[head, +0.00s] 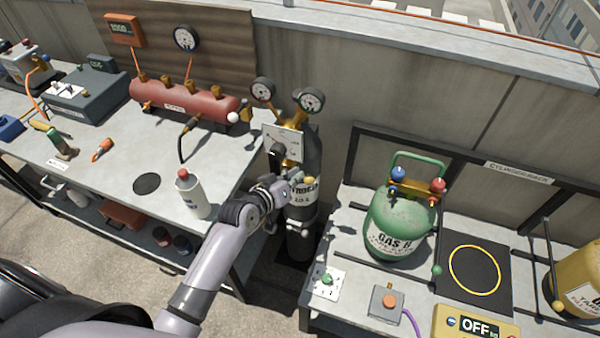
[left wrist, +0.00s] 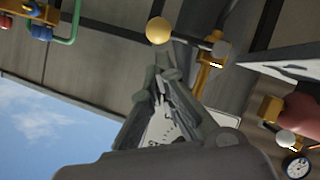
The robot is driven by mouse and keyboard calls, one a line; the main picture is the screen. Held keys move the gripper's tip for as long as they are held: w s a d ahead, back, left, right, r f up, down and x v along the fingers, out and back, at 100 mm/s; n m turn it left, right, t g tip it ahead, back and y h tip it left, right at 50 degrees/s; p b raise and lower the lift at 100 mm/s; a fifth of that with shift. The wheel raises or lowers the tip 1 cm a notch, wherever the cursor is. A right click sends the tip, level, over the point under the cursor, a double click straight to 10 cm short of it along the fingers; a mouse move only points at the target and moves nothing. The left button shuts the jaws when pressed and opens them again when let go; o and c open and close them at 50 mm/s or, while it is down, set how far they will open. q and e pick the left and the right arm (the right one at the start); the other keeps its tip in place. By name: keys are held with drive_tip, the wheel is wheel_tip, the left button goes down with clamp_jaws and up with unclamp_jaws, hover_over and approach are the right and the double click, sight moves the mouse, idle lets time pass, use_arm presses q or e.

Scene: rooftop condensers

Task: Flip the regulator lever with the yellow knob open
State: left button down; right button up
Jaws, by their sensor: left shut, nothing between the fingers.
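In the left wrist view the round yellow knob (left wrist: 158,30) sits at the end of a short grey lever, just beyond my left fingertips (left wrist: 165,75). The fingers are shut and empty, with a small visual gap to the knob; whether they touch it I cannot tell. A white dial plate (head: 283,140) with a dark pointer is above the gripper, below two gauges (head: 311,101). My right gripper is out of view.
Left is a grey workbench (head: 115,165) with a red manifold (head: 185,104) and a white bottle (head: 191,195) near my forearm. Right, a green gas cylinder (head: 402,222) stands on another bench. A yellow box reading OFF (head: 474,325) is at its front. A wall stands behind.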

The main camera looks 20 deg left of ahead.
use_arm(q)
drive_tip(key=shift+x, duration=1.15)
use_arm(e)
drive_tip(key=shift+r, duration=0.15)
use_arm(q)
drive_tip(key=shift+d+f+p, duration=0.1)
drive_tip(key=shift+f+p, duration=0.05)
drive_tip(key=shift+p, duration=0.2)
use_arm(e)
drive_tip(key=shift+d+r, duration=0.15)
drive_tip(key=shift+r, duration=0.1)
